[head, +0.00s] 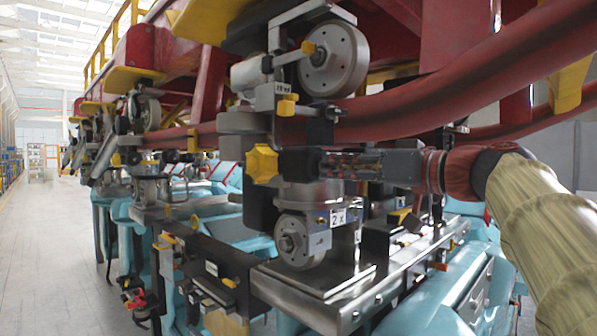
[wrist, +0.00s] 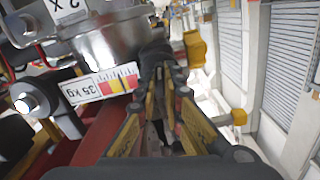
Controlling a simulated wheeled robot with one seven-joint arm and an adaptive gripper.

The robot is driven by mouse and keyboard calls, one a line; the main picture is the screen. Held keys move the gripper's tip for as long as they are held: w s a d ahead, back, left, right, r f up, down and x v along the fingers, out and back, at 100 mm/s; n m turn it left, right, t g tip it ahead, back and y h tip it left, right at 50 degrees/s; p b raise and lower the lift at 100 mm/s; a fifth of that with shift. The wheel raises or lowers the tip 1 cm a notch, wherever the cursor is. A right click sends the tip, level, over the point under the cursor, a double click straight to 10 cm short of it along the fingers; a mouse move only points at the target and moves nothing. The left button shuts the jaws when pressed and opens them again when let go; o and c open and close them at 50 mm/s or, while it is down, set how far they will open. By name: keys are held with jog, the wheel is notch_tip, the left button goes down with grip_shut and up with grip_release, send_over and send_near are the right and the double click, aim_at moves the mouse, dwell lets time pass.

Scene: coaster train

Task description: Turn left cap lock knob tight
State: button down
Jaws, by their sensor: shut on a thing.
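A yellow star-shaped knob (head: 262,163) stands out beside the round metal cylinder, above the lower grey wheel. My gripper (head: 298,163) reaches in from the right, level with this knob, its dark fingertips at the knob's right side. In the wrist view the two fingers of my gripper (wrist: 160,65) converge at the tips, and the yellow knob (wrist: 195,48) shows just to their right. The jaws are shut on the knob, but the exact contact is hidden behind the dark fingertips.
A smaller yellow knob (head: 287,105) is above my gripper. An upper grey wheel (head: 333,58) and a red rail (head: 450,85) are close overhead. The lower wheel (head: 300,242) with a "2 x" label is underneath. The aisle floor (head: 60,240) at the left is clear.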

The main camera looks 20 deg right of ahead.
jog(key=m, duration=0.8)
jog(key=m+p, duration=0.2)
jog(key=m, duration=0.2)
jog(key=shift+r+m, duration=0.1)
jog(key=shift+m, duration=0.2)
jog(key=shift+m+p, duration=0.65)
jog(key=shift+m, duration=0.85)
jog(key=c, duration=1.9)
grip_release()
jog(key=shift+s, duration=0.15)
jog(key=v, duration=1.1)
jog(key=shift+s+d, duration=0.15)
jog(key=shift+s, duration=0.25)
